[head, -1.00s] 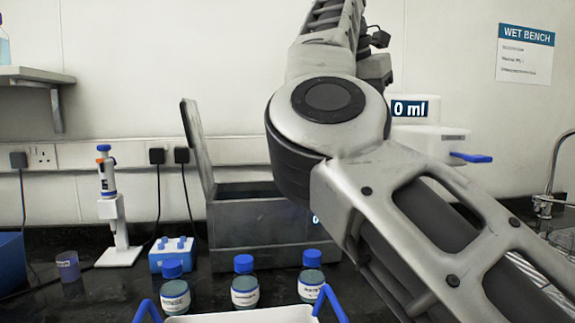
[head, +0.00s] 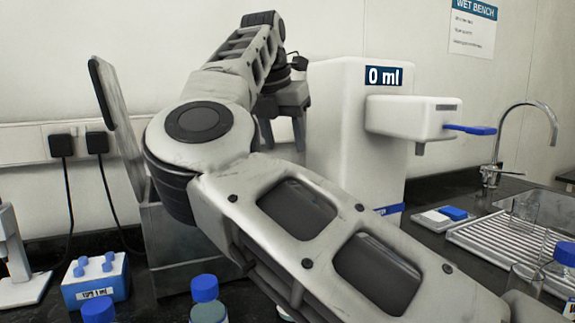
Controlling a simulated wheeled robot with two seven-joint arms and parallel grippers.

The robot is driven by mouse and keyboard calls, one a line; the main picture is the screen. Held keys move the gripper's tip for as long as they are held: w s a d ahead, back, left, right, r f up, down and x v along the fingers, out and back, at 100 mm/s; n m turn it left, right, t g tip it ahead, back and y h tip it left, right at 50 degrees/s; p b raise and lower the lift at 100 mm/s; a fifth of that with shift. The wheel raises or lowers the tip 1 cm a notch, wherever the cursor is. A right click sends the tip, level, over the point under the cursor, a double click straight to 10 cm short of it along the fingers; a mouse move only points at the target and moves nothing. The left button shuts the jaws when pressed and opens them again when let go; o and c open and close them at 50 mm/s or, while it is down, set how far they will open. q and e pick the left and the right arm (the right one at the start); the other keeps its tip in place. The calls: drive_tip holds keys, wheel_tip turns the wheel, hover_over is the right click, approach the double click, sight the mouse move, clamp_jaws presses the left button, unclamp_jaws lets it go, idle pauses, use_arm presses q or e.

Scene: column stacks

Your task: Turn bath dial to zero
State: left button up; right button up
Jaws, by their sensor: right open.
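The bath is a grey metal box (head: 172,240) with its lid (head: 118,130) raised. It stands left of centre in the head view, mostly behind my right arm. Its dial does not show; my arm covers the front of the bath. My right gripper (head: 282,132) is small and dark, up beyond my arm's elbow, pointing down with its fingers apart and nothing seen between them. It appears in front of the wall and the white dispenser's left edge, above and right of the bath. My left gripper is out of view.
A white dispenser (head: 350,150) reading "0 ml" stands right of the bath. A sink tap (head: 495,165) and draining rack (head: 490,240) are at right. A blue tube rack (head: 95,280) and blue-capped bottles (head: 205,300) are at front left.

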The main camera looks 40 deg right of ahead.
drive_tip(key=shift+x, duration=2.7)
drive_tip(key=c, duration=1)
